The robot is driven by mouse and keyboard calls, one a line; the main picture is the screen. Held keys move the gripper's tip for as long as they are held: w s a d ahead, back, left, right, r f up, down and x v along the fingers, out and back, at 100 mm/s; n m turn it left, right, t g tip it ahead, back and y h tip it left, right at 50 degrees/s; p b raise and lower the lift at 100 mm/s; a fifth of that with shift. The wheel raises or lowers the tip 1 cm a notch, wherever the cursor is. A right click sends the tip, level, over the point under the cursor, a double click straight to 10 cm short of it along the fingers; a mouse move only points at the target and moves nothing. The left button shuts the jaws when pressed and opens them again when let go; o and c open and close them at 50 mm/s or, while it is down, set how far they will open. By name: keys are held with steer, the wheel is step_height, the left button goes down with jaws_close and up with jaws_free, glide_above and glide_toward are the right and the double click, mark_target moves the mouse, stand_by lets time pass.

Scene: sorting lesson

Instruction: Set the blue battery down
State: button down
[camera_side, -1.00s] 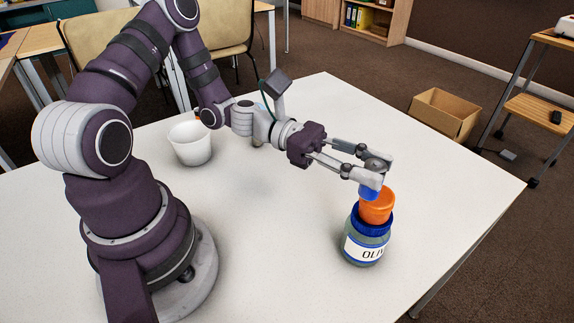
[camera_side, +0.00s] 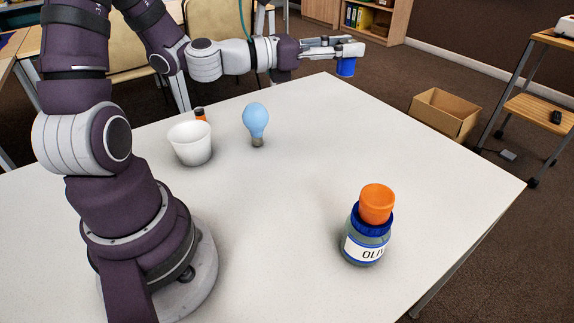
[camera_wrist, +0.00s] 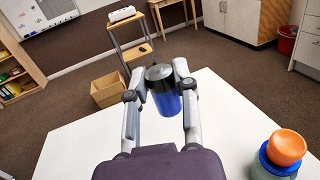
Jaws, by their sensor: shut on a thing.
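The blue battery (camera_side: 346,67) is held in my gripper (camera_side: 347,48), above the far edge of the white table in the side view. Its lower part hangs below the fingertips, with nothing touching its underside. In the wrist view the battery (camera_wrist: 166,97) shows a dark top and a blue body, between the two fingers of my gripper (camera_wrist: 163,80). The fingers are shut on its sides.
On the table (camera_side: 290,190) stand an olive jar (camera_side: 367,240) with an orange cup (camera_side: 377,203) on top, a light-blue bulb (camera_side: 256,122), a white cup (camera_side: 190,143) and an orange-and-black battery (camera_side: 200,114) behind it. The table's middle is clear. A cardboard box (camera_side: 445,113) is on the floor.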

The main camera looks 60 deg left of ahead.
steer(key=s+d+f+m+g+h, duration=0.4)
steer(key=d+f+m+g+h, duration=0.1)
steer(key=d+h, duration=0.15)
steer(key=s+d+f+m+g+h, duration=0.4)
steer(key=d+f+m+g+h, duration=0.1)
steer(key=d, duration=0.2)
steer(key=s+d+f+m+g, duration=0.2)
steer(key=s+m+g, duration=0.3)
steer(key=s+g, duration=0.2)
steer(key=s+d+f+m+g, duration=0.2)
steer(key=s+m+g, duration=0.2)
steer(key=s+g, duration=0.3)
steer(key=shift+w+a+f, duration=0.1)
steer(key=shift+f, duration=4.55)
steer(key=c, duration=0.9)
jaws_free()
steer(key=shift+f, duration=0.1)
steer(key=shift+o, duration=0.2)
